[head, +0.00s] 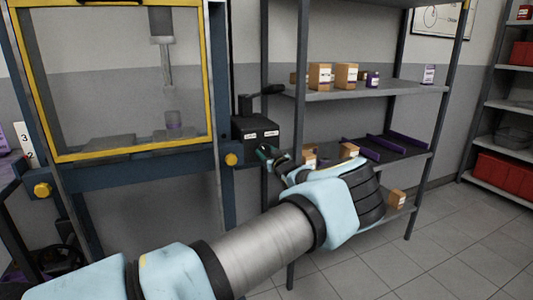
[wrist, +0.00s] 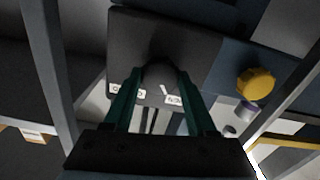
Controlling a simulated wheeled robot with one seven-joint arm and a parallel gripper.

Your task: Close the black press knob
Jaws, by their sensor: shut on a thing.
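The black press knob (wrist: 158,76) sits on the face of a black control box (wrist: 190,40), which also shows in the head view (head: 256,128). A short white mark shows on the knob, slanting toward the right-hand label in the wrist view. Two white labels lie on the box, one on each side of the knob; their text is too blurred to read surely. My gripper (wrist: 160,80) is shut on the knob, one green finger on each side. In the head view my gripper (head: 267,154) is at the box's lower front and the knob is not clearly visible.
The press (head: 110,155) with its yellow-framed window stands left of the box. A black lever (head: 268,90) sticks out above the box. A yellow knob (wrist: 256,84) is close by. A grey shelf (head: 385,93) with small boxes stands right. Floor (head: 460,245) at right is clear.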

